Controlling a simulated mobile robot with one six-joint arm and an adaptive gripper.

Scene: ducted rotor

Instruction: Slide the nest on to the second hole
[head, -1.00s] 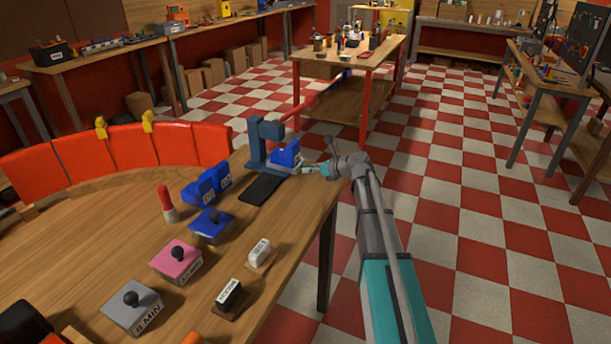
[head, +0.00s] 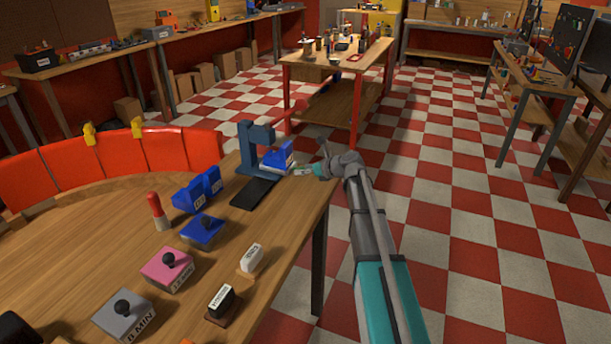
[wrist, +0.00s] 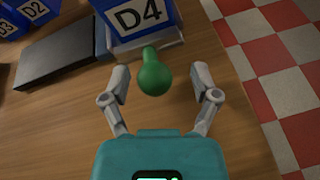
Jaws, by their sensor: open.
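A blue block marked D4 (wrist: 141,18) sits in a pale grey holder (wrist: 148,48) with a green knob (wrist: 154,74) sticking out towards me. I take this holder to be the nest. In the head view the blue block (head: 277,157) stands beside the blue upright press (head: 250,150) near the table's far right edge. My gripper (wrist: 160,82) is open, with one finger on each side of the knob and visible gaps between. In the head view my gripper (head: 306,171) is just right of the block. No hole can be made out in either view.
A dark flat plate (head: 254,192) lies in front of the press; it also shows in the wrist view (wrist: 57,49). More blue blocks (head: 197,190) stand left of it. Several stamp-like blocks and a red-topped peg (head: 157,212) are nearer. The table edge is close on the right.

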